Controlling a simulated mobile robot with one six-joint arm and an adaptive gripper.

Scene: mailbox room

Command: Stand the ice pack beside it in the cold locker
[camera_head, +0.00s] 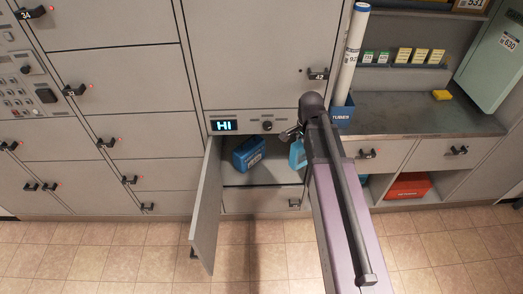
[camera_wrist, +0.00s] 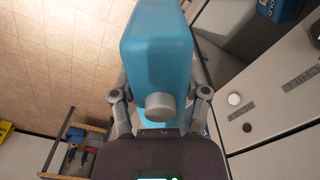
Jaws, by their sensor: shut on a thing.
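The ice pack (camera_head: 298,155) is a light blue slab with a grey cap, and it fills the middle of the wrist view (camera_wrist: 158,55). My gripper (camera_wrist: 160,97) is shut on it near the cap, one finger on each side. In the head view my gripper (camera_head: 291,134) is at the right side of the cold locker's opening, partly hidden by my arm. The cold locker (camera_head: 268,176) is open, with a display reading "HI" above it. A darker blue box (camera_head: 248,153) with a label sits inside, left of the ice pack and apart from it.
The locker door (camera_head: 206,205) swings out at the left of the opening. A closed drawer (camera_head: 262,198) lies below. Free shelf shows between the box and the ice pack.

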